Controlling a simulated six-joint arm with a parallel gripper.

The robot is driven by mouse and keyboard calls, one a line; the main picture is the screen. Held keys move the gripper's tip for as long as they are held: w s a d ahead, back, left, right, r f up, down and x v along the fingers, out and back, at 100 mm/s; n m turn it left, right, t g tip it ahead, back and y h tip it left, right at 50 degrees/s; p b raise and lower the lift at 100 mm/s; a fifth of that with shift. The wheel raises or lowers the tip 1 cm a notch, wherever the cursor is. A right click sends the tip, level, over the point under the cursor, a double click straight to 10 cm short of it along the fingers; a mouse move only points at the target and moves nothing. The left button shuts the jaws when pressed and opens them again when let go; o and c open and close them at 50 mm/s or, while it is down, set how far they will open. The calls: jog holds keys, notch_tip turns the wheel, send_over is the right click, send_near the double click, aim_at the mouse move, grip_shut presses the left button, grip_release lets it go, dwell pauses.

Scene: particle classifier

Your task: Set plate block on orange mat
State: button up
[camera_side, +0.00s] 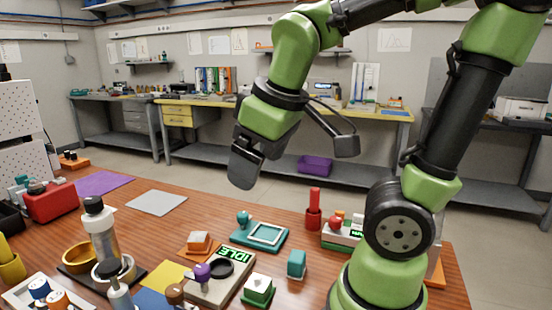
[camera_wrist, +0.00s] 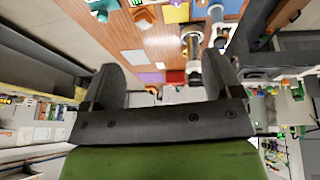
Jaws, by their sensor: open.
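My gripper (camera_side: 245,168) hangs above the table at its far side in the side view, pointing down. In the wrist view its two fingers (camera_wrist: 161,68) are spread wide with nothing between them. I cannot tell for sure which piece is the plate block.
Purple (camera_side: 101,183), grey (camera_side: 157,202) and yellow (camera_side: 166,276) mats lie on the table. A device reading IDLE (camera_side: 222,270), a teal tray (camera_side: 260,235) and a tall bottle (camera_side: 101,228) stand nearby. A red cylinder (camera_side: 314,212) stands upright. The table around the grey mat is fairly clear.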

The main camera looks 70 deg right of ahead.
jog(key=s+a+r+m+t+y, duration=0.1)
jog(key=s+a+m+t+y, duration=0.2)
jog(key=s+a+m, duration=0.1)
jog(key=shift+r, duration=0.35)
jog(key=shift+s, duration=0.1)
dwell(0.8)
